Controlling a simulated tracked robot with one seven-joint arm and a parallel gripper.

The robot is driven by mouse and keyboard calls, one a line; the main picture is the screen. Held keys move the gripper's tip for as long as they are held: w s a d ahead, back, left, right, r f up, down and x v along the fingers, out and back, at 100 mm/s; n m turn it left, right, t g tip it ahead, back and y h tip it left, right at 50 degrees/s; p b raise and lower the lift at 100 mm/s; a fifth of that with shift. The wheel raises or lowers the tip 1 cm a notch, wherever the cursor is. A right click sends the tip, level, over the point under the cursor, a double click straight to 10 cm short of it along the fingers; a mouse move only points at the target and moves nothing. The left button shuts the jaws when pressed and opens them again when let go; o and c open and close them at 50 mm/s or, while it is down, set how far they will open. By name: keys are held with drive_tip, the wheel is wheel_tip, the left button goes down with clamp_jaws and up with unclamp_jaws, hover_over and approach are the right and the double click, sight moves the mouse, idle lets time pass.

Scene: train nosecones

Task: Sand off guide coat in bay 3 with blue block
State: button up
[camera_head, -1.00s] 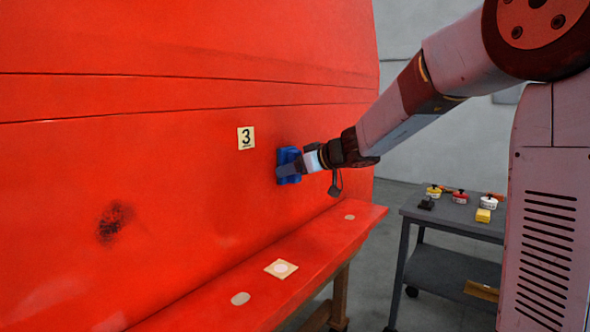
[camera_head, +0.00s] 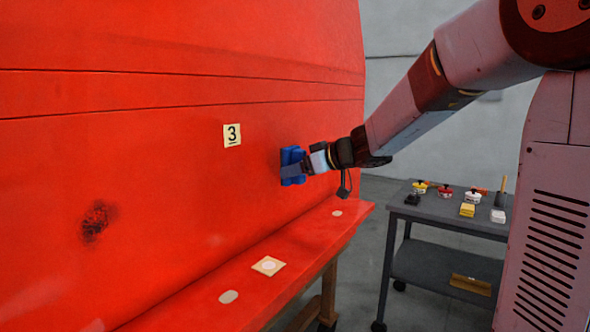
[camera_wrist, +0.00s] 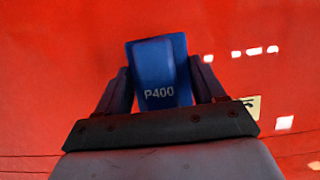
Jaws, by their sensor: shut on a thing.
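My gripper (camera_head: 300,166) is shut on the blue block (camera_head: 289,158), at the red nosecone (camera_head: 150,140). The block looks to be at or very near the red surface; I cannot tell for sure whether it touches. In the wrist view the blue block (camera_wrist: 160,75) sits between both fingers and reads P400. The number 3 label (camera_head: 232,134) is on the nosecone, left of the block. A dark sooty patch (camera_head: 95,221) is on the surface at lower left, apart from the block. Any guide coat behind the block is hidden.
A red ledge (camera_head: 285,245) runs below the surface, with a square pad (camera_head: 268,265) and round pale spots on it. A grey cart (camera_head: 440,210) at right holds several tins and blocks, including a yellow block (camera_head: 467,210). Floor shows between ledge and cart.

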drive_tip(key=shift+d, duration=0.1)
drive_tip(key=shift+s+d, duration=0.9)
drive_tip(key=shift+d, duration=0.2)
